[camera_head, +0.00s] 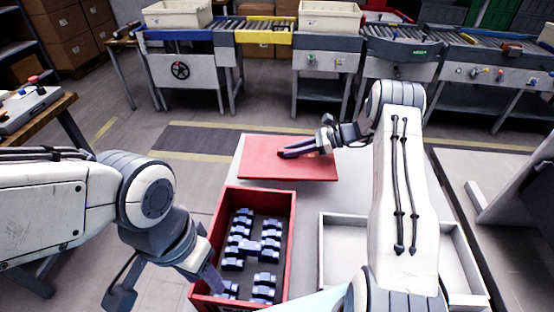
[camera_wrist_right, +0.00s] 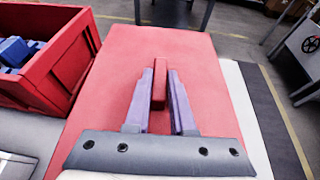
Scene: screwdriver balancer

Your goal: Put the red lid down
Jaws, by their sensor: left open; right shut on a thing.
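The red lid (camera_head: 262,158) is a flat red panel beyond the red box (camera_head: 291,225), over the far part of the pale table. My right gripper (camera_head: 283,153) is shut on the lid's upright red handle. In the right wrist view the handle (camera_wrist_right: 159,80) stands between the two fingers (camera_wrist_right: 159,100), and the lid (camera_wrist_right: 110,85) spreads out beneath them. The lid looks level; I cannot tell whether it touches the table. My left gripper (camera_head: 168,288) is open, with one finger at the box's near left corner.
The red box is uncovered and holds several blue-grey parts (camera_head: 250,246). It also shows in the right wrist view (camera_wrist_right: 62,70). A white tray (camera_head: 335,217) sits right of it, partly behind my right arm. Conveyors (camera_head: 265,37) stand across the aisle.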

